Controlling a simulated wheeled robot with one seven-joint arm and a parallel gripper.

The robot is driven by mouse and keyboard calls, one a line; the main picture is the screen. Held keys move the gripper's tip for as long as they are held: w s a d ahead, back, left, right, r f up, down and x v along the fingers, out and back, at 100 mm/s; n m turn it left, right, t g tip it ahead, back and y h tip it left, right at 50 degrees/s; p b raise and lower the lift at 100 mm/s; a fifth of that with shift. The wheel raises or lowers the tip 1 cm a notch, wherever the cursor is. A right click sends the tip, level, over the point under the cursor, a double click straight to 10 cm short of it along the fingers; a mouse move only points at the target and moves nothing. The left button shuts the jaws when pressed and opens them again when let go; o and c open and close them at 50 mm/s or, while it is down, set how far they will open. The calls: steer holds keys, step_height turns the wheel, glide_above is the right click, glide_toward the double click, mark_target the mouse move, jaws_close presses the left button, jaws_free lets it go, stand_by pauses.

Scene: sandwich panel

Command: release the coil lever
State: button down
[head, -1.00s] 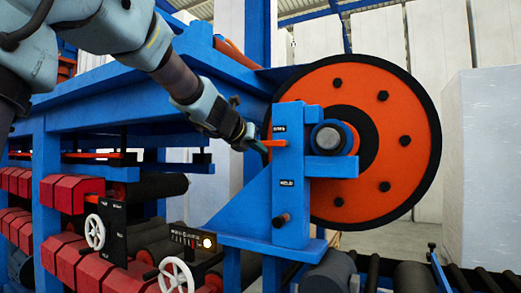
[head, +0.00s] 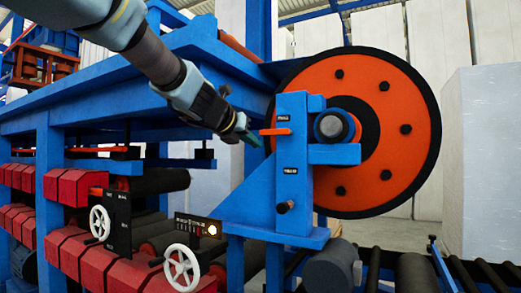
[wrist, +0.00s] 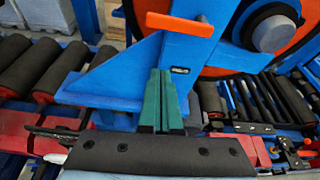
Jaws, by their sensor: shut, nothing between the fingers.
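The coil lever looks to be the short orange-red handle (head: 275,131) that sticks out left from the blue upright stand (head: 292,165) in front of the orange coil disc (head: 385,130). It lies about level. It also shows at the top of the wrist view (wrist: 180,24). My gripper (head: 254,140) has teal fingers and is just left of and slightly below the handle. In the wrist view my gripper (wrist: 161,75) has its two fingers together and empty. A gap shows there between the fingertips and the handle.
A blue slanted brace (wrist: 110,75) lies beside my fingers. Below left are white handwheels (head: 182,268), a small panel with a lit lamp (head: 211,230) and red blocks (head: 75,187). Rollers (head: 375,272) run along the floor side at right. A blue beam passes behind my arm.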

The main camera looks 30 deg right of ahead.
steer(key=shift+v, duration=1.65)
steer(key=w+a+f+n+t+y, duration=0.1)
steer(key=w+a+f+n+y, duration=0.35)
steer(key=a+f+n, duration=0.65)
steer(key=w+a+f+n+t+y, duration=0.2)
steer(key=w+a+f+n+y, duration=0.25)
steer(key=a+f+n, duration=0.7)
steer(key=s+a+f+n+g+y, duration=0.35)
steer(key=s+a+f+n, duration=0.25)
steer(key=a+f+n, duration=0.55)
steer(key=s+a+f+n+g, duration=0.3)
steer(key=s+f+n+g, duration=0.2)
steer(key=s+n, duration=0.6)
steer(key=shift+s+f+n, duration=0.3)
steer(key=shift+s+f, duration=0.25)
steer(key=shift+f, duration=0.25)
steer(key=shift+h, duration=0.25)
